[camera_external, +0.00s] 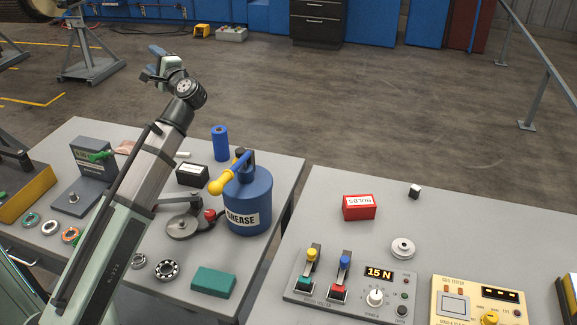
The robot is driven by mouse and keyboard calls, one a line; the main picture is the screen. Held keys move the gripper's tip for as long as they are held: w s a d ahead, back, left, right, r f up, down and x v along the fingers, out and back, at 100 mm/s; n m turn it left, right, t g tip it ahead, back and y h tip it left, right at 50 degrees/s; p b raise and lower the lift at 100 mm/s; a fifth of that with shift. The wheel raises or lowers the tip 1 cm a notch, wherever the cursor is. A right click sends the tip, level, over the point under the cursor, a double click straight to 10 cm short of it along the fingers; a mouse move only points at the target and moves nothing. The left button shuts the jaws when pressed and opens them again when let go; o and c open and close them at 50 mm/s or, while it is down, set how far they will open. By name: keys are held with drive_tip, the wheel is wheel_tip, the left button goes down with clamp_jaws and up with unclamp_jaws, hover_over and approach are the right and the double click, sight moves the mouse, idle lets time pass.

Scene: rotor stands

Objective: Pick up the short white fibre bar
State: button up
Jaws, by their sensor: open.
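A small white piece (183,154), which looks like the short white fibre bar, lies on the left grey table (265,172) near its back edge. It is just behind a black box with a white label and partly beside my arm, so its full length is hard to judge. My gripper (150,62) is raised high above and behind the left table, well away from the white piece. Its jaws are open, and I see nothing between them.
A blue roll (220,144), a black box (192,174) and a blue grease can (248,203) stand near the white piece. Several bearing rings lie at the front left. A gap separates the right table (480,230), which holds control boxes and a red box (359,208).

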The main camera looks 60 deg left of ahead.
drive_tip(key=w+a+f+m+h, duration=0.25)
drive_tip(key=a+f+h, duration=0.65)
drive_tip(key=a+f, duration=0.6)
drive_tip(key=a+f+m+t+h, duration=0.1)
drive_tip(key=a+f+h, duration=0.1)
drive_tip(key=f, duration=0.6)
drive_tip(key=w+a+f+m+t+h, duration=0.1)
drive_tip(key=f+h, duration=0.3)
drive_tip(key=f, duration=0.4)
drive_tip(key=a+f+m+t+h, duration=0.2)
drive_tip(key=a+f+m+h, duration=0.1)
drive_tip(key=f, duration=0.6)
drive_tip(key=shift+w+a+t+h, duration=0.2)
drive_tip(key=shift+a+t+h, duration=0.15)
drive_tip(key=shift+h, duration=0.25)
drive_tip(key=shift+s+d+f, duration=0.1)
drive_tip(key=shift+d+f, duration=0.1)
drive_tip(key=shift+f, duration=1.1)
drive_tip(key=shift+s+d+f, duration=0.1)
drive_tip(key=shift+d+f, duration=0.1)
drive_tip(key=shift+f, duration=1.05)
clamp_jaws()
